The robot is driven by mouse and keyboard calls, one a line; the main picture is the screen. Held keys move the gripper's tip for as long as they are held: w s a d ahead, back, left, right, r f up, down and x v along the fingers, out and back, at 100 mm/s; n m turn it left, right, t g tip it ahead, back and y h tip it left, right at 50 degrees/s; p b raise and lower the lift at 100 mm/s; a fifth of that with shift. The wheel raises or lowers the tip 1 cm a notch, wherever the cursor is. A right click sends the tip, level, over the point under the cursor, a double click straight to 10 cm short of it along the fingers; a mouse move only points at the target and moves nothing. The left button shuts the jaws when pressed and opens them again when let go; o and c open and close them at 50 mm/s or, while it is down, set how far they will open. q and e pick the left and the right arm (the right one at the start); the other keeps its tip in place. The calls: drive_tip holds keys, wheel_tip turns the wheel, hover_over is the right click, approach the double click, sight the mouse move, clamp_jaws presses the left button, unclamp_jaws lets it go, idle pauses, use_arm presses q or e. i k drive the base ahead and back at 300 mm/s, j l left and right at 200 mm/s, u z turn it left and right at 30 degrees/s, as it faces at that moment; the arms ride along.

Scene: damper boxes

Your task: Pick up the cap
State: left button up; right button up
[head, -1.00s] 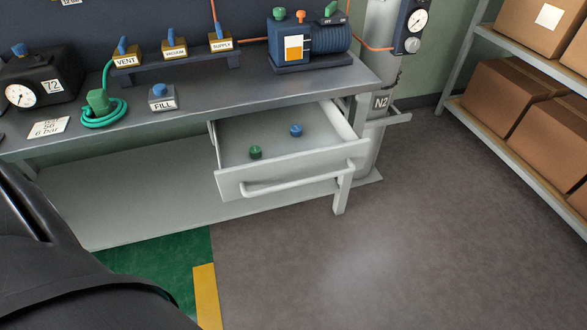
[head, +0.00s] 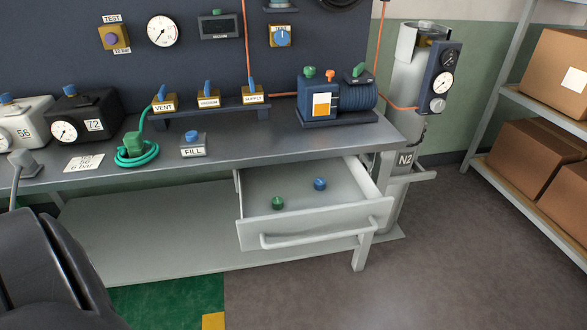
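Two small caps lie apart in the open drawer (head: 315,230) under the workbench. The green cap (head: 278,202) is nearer the drawer front, on the left. The blue cap (head: 320,184) is farther back, to its right. Nothing touches either cap. No gripper shows in the head view. A dark part of my own body fills the lower left corner, well left of the drawer.
The workbench top (head: 270,145) holds a FILL block (head: 193,149), a coiled green hose (head: 136,155), a blue pump (head: 340,100) and gauge boxes. An N2 cylinder (head: 408,120) stands right of the drawer. Shelves with cardboard boxes (head: 535,160) stand at far right. The floor before the drawer is clear.

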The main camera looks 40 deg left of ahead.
sight(320, 182)
drive_tip(key=u, duration=3.1)
drive_tip(key=z, duration=2.05)
drive_tip(key=i+l+u, duration=0.15)
drive_tip(key=l, duration=0.2)
drive_tip(key=i+l+u, duration=0.1)
drive_tip(key=l, duration=0.2)
drive_tip(key=i+l+u, duration=0.15)
drive_tip(key=l, duration=0.25)
drive_tip(key=i+l+u, duration=0.1)
drive_tip(key=l, duration=0.25)
drive_tip(key=i, duration=0.1)
